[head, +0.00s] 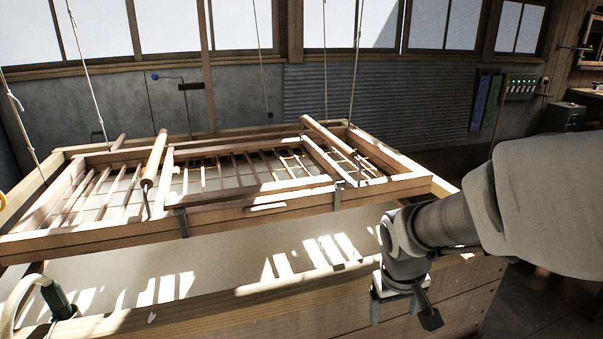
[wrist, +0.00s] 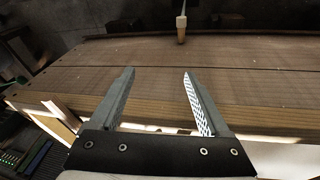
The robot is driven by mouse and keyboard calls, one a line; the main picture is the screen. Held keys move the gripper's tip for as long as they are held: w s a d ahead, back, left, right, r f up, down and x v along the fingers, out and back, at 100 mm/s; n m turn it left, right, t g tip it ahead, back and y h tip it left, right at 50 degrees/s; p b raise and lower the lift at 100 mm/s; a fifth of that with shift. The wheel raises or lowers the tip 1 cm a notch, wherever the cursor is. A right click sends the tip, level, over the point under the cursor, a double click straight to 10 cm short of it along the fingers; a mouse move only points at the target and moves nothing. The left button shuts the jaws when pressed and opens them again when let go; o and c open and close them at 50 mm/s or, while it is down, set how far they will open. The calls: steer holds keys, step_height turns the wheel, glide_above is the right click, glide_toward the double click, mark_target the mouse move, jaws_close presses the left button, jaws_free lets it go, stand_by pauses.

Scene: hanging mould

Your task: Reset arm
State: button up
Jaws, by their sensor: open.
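My gripper (head: 402,302) hangs at the right front corner of a large wooden vat in the head view, just by its front wall. In the wrist view my gripper (wrist: 157,92) shows two grey fingers spread apart with nothing between them. The wooden mould (head: 240,210), a slatted frame hung on ropes, lies over the vat, left of and behind my gripper and apart from it. A wooden roller-shaped handle (head: 154,160) rests tilted on the mould.
The vat's plank front (head: 470,300) is close to my gripper; its planks (wrist: 240,88) also fill the wrist view. Several ropes (head: 357,60) hang over the mould. A pale hose with a green end (head: 58,300) is at the front left. Dark floor (head: 545,310) lies right of the vat.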

steer(key=s+a+r+m+t+y, duration=0.2)
steer(key=s+a+r+t, duration=0.1)
steer(key=s+r, duration=0.95)
step_height(320, 180, up, 14)
steer(key=p, duration=1.5)
steer(key=shift+r+h, duration=0.15)
steer(key=shift+h, duration=0.15)
